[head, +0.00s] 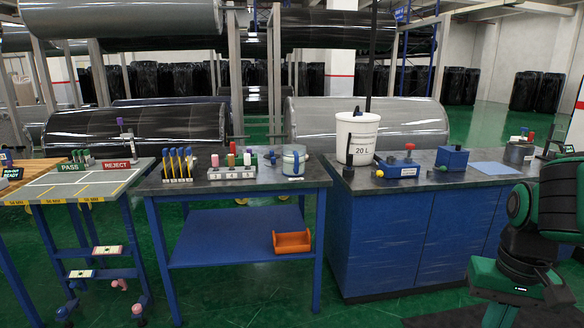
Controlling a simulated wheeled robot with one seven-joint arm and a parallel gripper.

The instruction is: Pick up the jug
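A clear jug (293,163) with blue parts and a pale band stands upright at the right end of the middle table's dark top (225,179). It is small in the head view, and its handle side is hard to make out. My arm is at the far right of the view, folded low in front of the blue cabinet. Its end, my gripper (555,289), shows dark at the lower right edge, well apart from the jug. Its fingers are not clear enough to tell open from shut.
A white 20 L bucket (356,137) stands on the right counter. An orange bin (292,242) sits on the lower shelf. Green floor lies before the tables.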

